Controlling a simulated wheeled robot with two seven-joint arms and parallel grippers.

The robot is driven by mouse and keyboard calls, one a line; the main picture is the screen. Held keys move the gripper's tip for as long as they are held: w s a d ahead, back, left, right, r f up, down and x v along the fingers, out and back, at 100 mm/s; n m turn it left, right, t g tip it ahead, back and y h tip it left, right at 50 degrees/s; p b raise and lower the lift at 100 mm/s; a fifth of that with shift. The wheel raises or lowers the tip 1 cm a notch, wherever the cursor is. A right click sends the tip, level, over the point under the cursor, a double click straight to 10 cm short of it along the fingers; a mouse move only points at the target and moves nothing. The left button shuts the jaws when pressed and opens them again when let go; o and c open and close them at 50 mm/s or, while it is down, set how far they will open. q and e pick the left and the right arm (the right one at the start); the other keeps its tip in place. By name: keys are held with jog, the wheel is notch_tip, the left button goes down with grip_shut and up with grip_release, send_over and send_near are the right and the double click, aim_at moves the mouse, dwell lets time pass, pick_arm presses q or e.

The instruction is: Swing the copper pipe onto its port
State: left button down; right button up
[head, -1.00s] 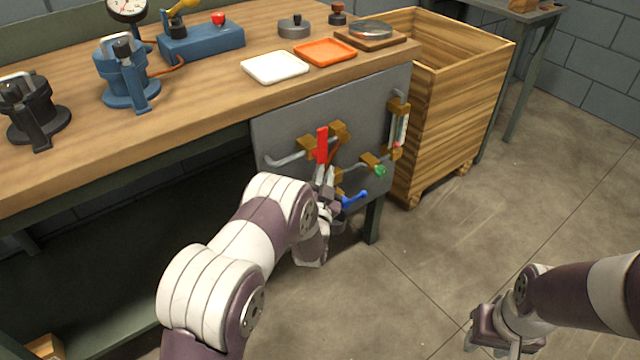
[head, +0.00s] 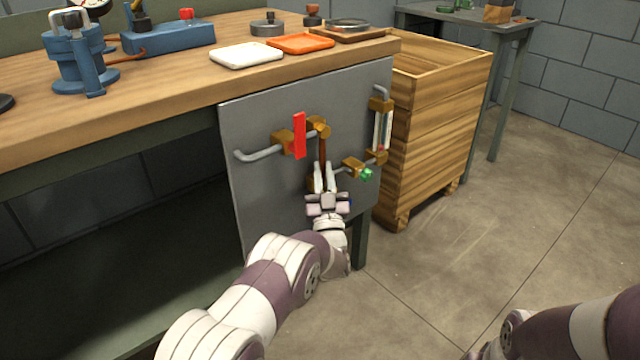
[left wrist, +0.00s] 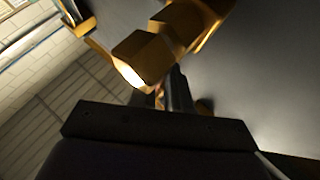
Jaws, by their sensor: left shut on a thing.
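The copper pipe (head: 322,150) hangs from a brass fitting (head: 318,126) on the grey panel (head: 262,190), nearly upright in the head view. My left gripper (head: 321,178) is shut on its lower part, and its fingers hide the pipe's end. A brass piece (head: 311,185) shows partly behind the fingers; I cannot tell if the pipe touches it. In the left wrist view a brass hex fitting (left wrist: 145,58) is close in front of the dark fingers (left wrist: 175,92). My right gripper (head: 490,351) is cut off at the bottom edge, its jaws unclear.
A red handle (head: 299,136) stands left of the pipe. A green knob (head: 366,174) and a brass fitting (head: 352,167) are close on the right. A clear gauge tube (head: 383,130) is farther right. A wooden crate (head: 432,130) stands beside the bench (head: 150,110).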

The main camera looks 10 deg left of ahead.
dwell(0.4)
pick_arm(q)
jog(key=c, duration=1.1)
grip_release()
jog(key=shift+d, duration=0.1)
jog(key=shift+s+f, duration=0.1)
jog(key=shift+s, duration=0.1)
jog(key=p+v, duration=0.4)
jog(key=v, duration=0.8)
jog(key=shift+p, duration=0.3)
jog(key=shift+d+f, duration=0.1)
